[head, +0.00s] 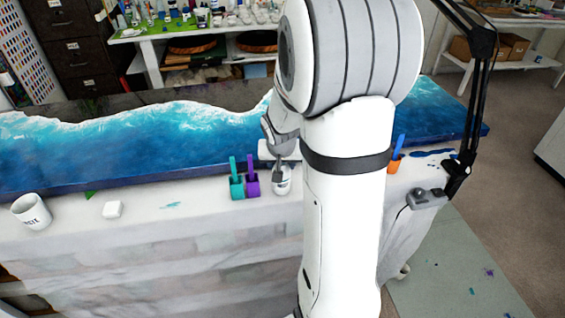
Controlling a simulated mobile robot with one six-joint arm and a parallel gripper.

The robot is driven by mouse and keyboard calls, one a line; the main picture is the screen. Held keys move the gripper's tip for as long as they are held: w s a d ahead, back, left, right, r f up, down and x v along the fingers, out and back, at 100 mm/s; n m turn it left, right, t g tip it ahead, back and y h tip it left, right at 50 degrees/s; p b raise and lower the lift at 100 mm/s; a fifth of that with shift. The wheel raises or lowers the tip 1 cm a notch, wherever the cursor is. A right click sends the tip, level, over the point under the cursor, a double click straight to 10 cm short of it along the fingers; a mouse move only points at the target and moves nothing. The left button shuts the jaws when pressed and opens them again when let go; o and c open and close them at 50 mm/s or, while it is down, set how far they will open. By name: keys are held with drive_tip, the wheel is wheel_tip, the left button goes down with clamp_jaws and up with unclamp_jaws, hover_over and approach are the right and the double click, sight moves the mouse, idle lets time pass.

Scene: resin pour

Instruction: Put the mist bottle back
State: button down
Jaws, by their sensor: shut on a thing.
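The mist bottle (283,186) looks like a small white container with some marking on it. It is at the front edge of the bench, just right of the purple cup, and seems upright. My gripper (278,173) points down over it with its dark fingers shut on its upper part. My arm covers the area to the right, and the bottle's top is mostly hidden by the gripper. I cannot tell whether its base touches the bench.
A teal cup (237,187) and a purple cup (252,183) with sticks stand close left of the bottle. A blue resin slab (130,150) lies behind. An orange cup (394,164) stands right.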

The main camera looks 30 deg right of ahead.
drive_tip(key=shift+f, duration=0.1)
drive_tip(key=c, duration=0.7)
unclamp_jaws()
drive_tip(key=shift+s+r, duration=0.1)
drive_tip(key=shift+r, duration=0.5)
drive_tip(key=v, duration=1.1)
drive_tip(key=s+a+n, duration=0.1)
drive_tip(key=s+a, duration=0.3)
drive_tip(key=s, duration=0.1)
drive_tip(key=s+a+n+y, duration=0.1)
drive_tip(key=s+a+n, duration=0.1)
drive_tip(key=s+a, duration=0.2)
drive_tip(key=s+a+n+g+y, duration=0.1)
drive_tip(key=s+a+n, duration=0.1)
drive_tip(key=s+a, duration=0.2)
drive_tip(key=shift+s+r, duration=0.15)
drive_tip(key=shift+s, duration=0.6)
drive_tip(key=shift+s+r, duration=0.1)
drive_tip(key=shift+s, duration=0.65)
